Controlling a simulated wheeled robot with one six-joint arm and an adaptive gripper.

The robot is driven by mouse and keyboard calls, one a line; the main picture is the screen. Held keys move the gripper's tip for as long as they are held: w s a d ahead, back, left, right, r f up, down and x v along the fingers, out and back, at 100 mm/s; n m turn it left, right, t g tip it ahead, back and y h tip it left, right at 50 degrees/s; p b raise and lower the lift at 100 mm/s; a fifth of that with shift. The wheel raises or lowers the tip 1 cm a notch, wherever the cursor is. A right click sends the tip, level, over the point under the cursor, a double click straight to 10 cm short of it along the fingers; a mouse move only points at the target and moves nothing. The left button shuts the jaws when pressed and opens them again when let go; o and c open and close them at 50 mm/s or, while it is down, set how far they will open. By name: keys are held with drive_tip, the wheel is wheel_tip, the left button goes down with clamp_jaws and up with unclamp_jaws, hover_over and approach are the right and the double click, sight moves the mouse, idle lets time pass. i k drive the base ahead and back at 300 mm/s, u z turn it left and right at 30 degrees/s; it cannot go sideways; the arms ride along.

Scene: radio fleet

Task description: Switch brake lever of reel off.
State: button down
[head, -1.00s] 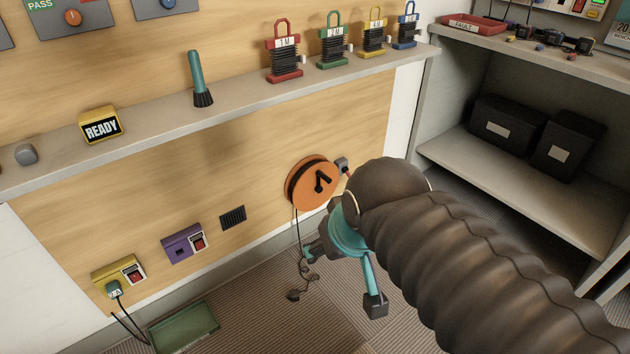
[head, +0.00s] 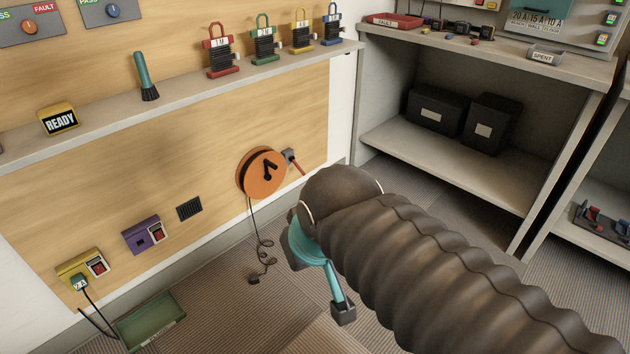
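The orange reel (head: 255,182) is mounted low on the wooden wall panel, with a black crank on its face and a dark cord hanging below. Just right of it, a small grey box (head: 289,156) carries a red lever (head: 298,168) that slants down to the right; I take this as the brake lever. My gripper (head: 314,284), teal with dark fingertips, is below and right of the reel, apart from it in the picture. Its fingers look spread and empty. The left finger is partly hidden by the wrist. My dark ribbed arm covers the lower right.
A shelf (head: 185,100) above holds several coloured spools, a brush and a READY sign. Purple (head: 142,236) and yellow (head: 80,268) switch boxes are on the panel at left. A green tray (head: 150,322) lies on the floor. A grey shelving unit (head: 455,180) stands at right.

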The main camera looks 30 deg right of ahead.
sight(291, 159)
drive_tip(key=z, duration=0.7)
drive_tip(key=i, duration=1.1)
drive_tip(key=u, duration=0.1)
